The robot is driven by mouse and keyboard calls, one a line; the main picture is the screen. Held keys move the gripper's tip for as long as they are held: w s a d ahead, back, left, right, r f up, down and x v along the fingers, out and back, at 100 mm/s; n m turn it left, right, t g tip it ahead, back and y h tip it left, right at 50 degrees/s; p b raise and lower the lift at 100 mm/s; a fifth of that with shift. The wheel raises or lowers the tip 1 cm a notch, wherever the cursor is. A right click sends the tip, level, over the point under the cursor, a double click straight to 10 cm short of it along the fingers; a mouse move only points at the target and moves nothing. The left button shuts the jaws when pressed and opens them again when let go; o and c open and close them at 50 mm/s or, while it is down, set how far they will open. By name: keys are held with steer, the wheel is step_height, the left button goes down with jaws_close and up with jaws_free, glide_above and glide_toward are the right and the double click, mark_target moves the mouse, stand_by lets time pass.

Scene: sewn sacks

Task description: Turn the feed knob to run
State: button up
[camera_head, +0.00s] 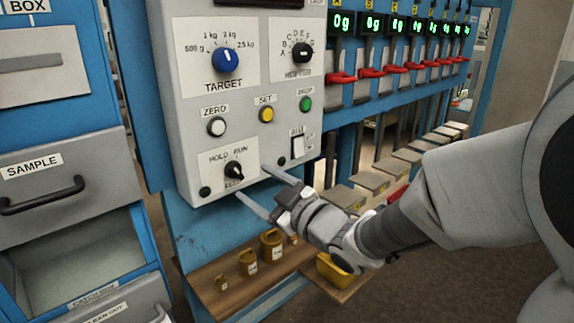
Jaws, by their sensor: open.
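The feed knob (233,170) is a small black knob on a white plate low on the grey control panel (185,110). The words HOLD and RUN are printed above it, HOLD on the left and RUN on the right. Which word its pointer faces is too small to tell. My gripper (252,182) is open and empty, just right of and below the knob, with its two fingers pointing toward the panel. The fingers appear apart from the knob, one to its right and one below it.
The panel also carries the blue TARGET knob (226,61), a white ZERO button (216,126), a yellow SET button (266,115), a green button (305,103) and a white rocker switch (298,147). Below, brass weights (272,245) stand on a wooden shelf (240,291).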

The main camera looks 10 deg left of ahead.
mark_target(238, 172)
steer(key=x, duration=0.7)
jaws_close()
stand_by(0.3)
